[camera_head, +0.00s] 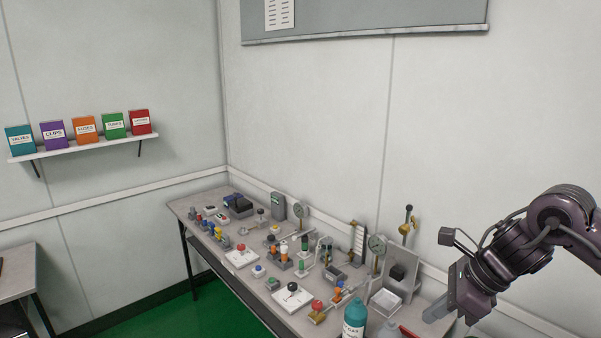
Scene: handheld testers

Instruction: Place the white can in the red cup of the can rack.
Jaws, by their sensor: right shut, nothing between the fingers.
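The bench (222,255) holds many small devices. A small white-topped cylinder (283,248) stands among orange and grey parts near the middle of the bench; it may be the white can, but it is too small to be sure. A group of small red, blue and yellow parts (212,228) sits at the bench's far left end; I cannot tell whether it is the can rack, and I cannot make out a red cup. My right gripper (438,312) is shut and empty over the near right end of the bench, apart from these things. My left gripper is out of view.
A teal bottle (354,318) stands near the right gripper, with a pale container (388,330) beside it. A white tray (398,288), gauges (377,244) and a brass valve (407,228) line the back. A shelf with coloured boxes (85,130) hangs on the left wall.

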